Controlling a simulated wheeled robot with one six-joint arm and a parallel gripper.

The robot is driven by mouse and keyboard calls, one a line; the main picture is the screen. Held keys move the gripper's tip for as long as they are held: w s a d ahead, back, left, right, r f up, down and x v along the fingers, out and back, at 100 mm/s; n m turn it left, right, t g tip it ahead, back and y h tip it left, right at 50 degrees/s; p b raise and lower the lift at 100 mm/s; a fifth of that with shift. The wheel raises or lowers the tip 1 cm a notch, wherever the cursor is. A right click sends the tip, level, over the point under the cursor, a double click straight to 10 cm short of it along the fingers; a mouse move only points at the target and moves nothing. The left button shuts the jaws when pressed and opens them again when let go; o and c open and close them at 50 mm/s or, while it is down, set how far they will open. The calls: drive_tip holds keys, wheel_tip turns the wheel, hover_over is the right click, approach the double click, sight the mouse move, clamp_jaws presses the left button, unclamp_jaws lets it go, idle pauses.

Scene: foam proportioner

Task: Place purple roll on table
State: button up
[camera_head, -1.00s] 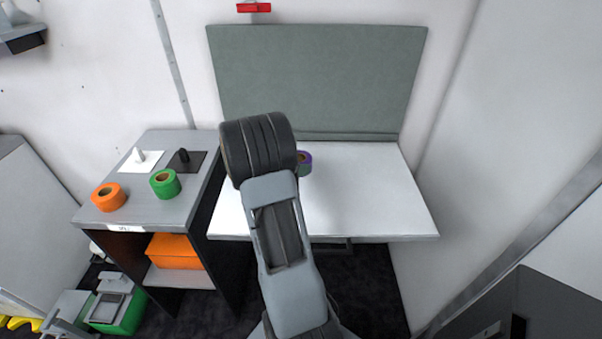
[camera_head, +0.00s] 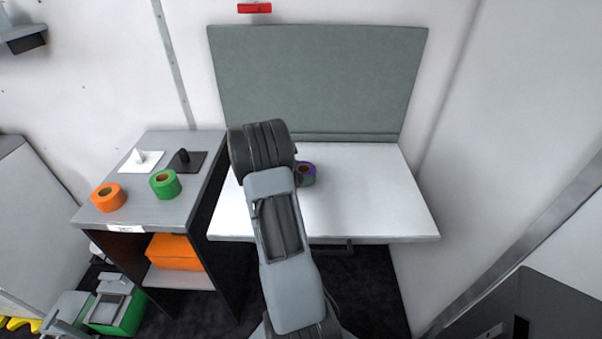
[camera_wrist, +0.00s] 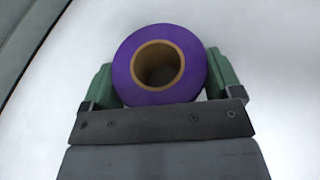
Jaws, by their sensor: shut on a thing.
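The purple roll (camera_wrist: 196,78) has a brown cardboard core and sits between the two green fingers of my gripper (camera_wrist: 157,88) in the wrist view. The gripper is shut on it, one finger on each side. In the head view the purple roll (camera_head: 309,174) shows just right of my arm, over the white table (camera_head: 375,205), partly hidden by the arm. The table surface fills the background of the wrist view. I cannot tell whether the roll touches the table. My gripper's fingers are hidden behind my arm in the head view.
A grey side stand (camera_head: 150,205) at the left holds an orange roll (camera_head: 108,203), a green roll (camera_head: 158,190), and a white and a black plate with pegs. A grey-green panel (camera_head: 315,80) rises behind the table. The table's right side is clear.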

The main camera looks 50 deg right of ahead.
drive_tip(key=shift+f, duration=0.15)
drive_tip(key=o, duration=0.8)
drive_tip(key=shift+r, duration=0.3)
drive_tip(key=v, duration=1.2)
drive_tip(key=shift+s+a+r, duration=0.15)
drive_tip(key=shift+a, duration=0.2)
drive_tip(key=s+a+r+m+t+y, duration=0.1)
drive_tip(key=s+a+m+t+y, duration=0.2)
drive_tip(key=a, duration=0.7)
drive_tip(key=s+a+r+m+t+y, duration=0.2)
drive_tip(key=a+m+y, duration=0.3)
drive_tip(key=a, duration=0.5)
drive_tip(key=s+a+r+m+t+y, duration=0.2)
drive_tip(key=s+a+m+t+y, duration=0.1)
drive_tip(key=a, duration=0.7)
drive_tip(key=shift+s+m+t+y, duration=0.3)
drive_tip(key=shift+s+m+y, duration=0.65)
drive_tip(key=shift+m, duration=0.25)
